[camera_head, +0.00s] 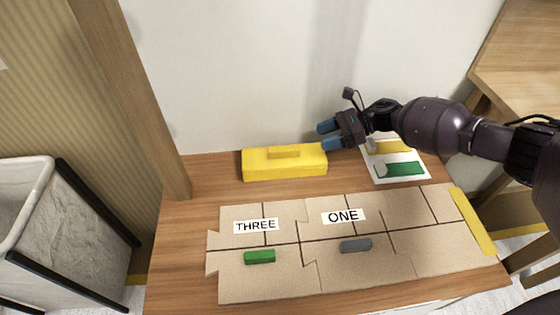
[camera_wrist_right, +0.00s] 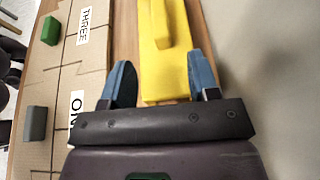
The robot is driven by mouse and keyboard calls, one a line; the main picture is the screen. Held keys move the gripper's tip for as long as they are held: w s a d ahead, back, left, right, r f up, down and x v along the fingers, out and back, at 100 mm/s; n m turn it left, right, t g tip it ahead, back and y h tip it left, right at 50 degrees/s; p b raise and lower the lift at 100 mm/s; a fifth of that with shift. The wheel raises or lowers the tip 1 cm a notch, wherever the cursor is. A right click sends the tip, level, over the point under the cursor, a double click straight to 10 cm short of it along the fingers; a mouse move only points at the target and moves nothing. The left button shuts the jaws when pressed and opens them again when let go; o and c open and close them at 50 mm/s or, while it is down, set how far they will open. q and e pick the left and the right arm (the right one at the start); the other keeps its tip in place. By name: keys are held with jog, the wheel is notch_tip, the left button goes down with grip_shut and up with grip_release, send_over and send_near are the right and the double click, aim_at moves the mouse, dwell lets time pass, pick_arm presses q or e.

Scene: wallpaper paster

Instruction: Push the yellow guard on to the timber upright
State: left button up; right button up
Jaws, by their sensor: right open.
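The yellow guard (camera_head: 262,167), a long block with a raised grip on top, lies on the wooden table against the wall. The timber upright (camera_head: 130,90) rises at the table's left edge, with a gap between it and the guard. My right gripper (camera_head: 329,136) is open at the guard's right end. In the right wrist view the guard (camera_wrist_right: 158,85) runs away between the two blue fingers of my gripper (camera_wrist_right: 159,62). I cannot tell whether they touch it. My left gripper is out of view.
A cardboard sheet (camera_head: 240,285) with labels THREE and ONE, a green block (camera_head: 259,257) and a grey block (camera_head: 356,245) covers the table's front. A picture card (camera_head: 421,178) lies at the right. A bin (camera_head: 60,230) stands left. Bare table separates guard and upright.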

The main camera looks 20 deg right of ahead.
aim_at(291, 148)
jog(key=shift+w+d+f, duration=0.1)
jog(key=shift+w+d, duration=0.1)
jog(key=shift+w+a, duration=0.1)
jog(key=shift+a, duration=0.05)
jog(key=x, duration=0.5)
jog(key=shift+a+b, duration=0.1)
jog(key=shift+b, duration=0.3)
jog(key=x, duration=0.3)
jog(key=b+x, duration=0.1)
jog(key=shift+s+a, duration=0.25)
jog(key=shift+a, duration=0.1)
jog(key=shift+w+a+f, duration=0.1)
jog(key=shift+a, duration=0.15)
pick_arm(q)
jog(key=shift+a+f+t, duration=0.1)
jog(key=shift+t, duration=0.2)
pick_arm(e)
jog(key=c, duration=1)
